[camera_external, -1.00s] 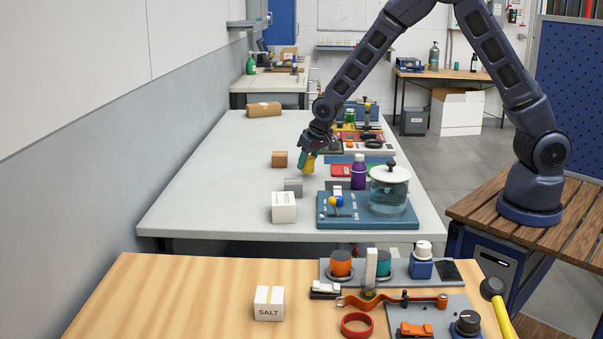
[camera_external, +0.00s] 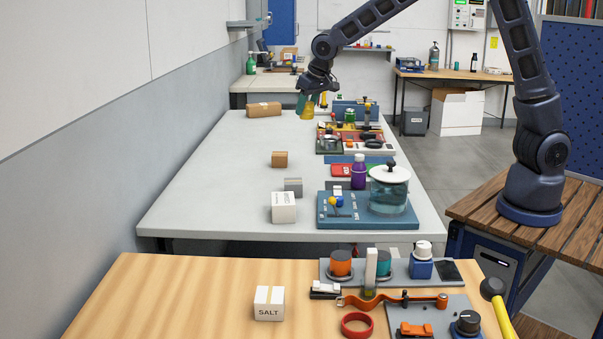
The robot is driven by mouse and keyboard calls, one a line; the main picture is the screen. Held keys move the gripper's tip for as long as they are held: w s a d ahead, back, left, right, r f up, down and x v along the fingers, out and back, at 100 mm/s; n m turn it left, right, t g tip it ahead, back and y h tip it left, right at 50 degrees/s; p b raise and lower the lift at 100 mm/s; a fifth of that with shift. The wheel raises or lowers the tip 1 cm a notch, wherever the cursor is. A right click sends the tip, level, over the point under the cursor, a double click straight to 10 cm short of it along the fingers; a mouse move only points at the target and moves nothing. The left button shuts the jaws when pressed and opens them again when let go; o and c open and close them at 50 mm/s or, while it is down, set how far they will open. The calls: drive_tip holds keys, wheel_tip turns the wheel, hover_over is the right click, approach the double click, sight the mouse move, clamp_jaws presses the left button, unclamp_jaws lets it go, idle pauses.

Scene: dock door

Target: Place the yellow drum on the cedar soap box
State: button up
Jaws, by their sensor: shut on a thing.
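My gripper (camera_external: 307,102) is shut on the yellow drum (camera_external: 307,112), over the far part of the grey table. The teal finger shows on the drum's left side. I cannot tell whether the drum's bottom touches the table. No label reading cedar soap can be made out. Candidate boxes are a small brown box (camera_external: 279,159) at mid-table, a long brown carton (camera_external: 264,109) at the far left, left of the drum, a grey box (camera_external: 293,186) and a white box (camera_external: 284,207) nearer the front.
Trays with several small items (camera_external: 355,143) line the table's right side. A glass jar (camera_external: 389,190) and a purple bottle (camera_external: 358,172) stand nearer. A salt box (camera_external: 269,303) is on the front wooden table. The grey table's left-middle is clear.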

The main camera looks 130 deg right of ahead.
drive_tip(key=w+a+r+n, duration=0.1)
drive_tip(key=w+a, duration=0.2)
drive_tip(key=w, duration=0.3)
drive_tip(key=w+a+r, duration=0.2)
drive_tip(key=w+a, duration=0.1)
drive_tip(key=w, duration=0.2)
wheel_tip(320, 180, up, 2)
drive_tip(key=n, duration=0.1)
hover_over(277, 197)
drive_tip(key=a, duration=0.2)
drive_tip(key=shift+t, duration=0.4)
drive_tip(key=f, duration=1.9)
drive_tip(key=shift+s+d+f, duration=0.2)
drive_tip(key=shift+s, duration=0.1)
drive_tip(key=shift+f, duration=0.15)
drive_tip(key=o, duration=1)
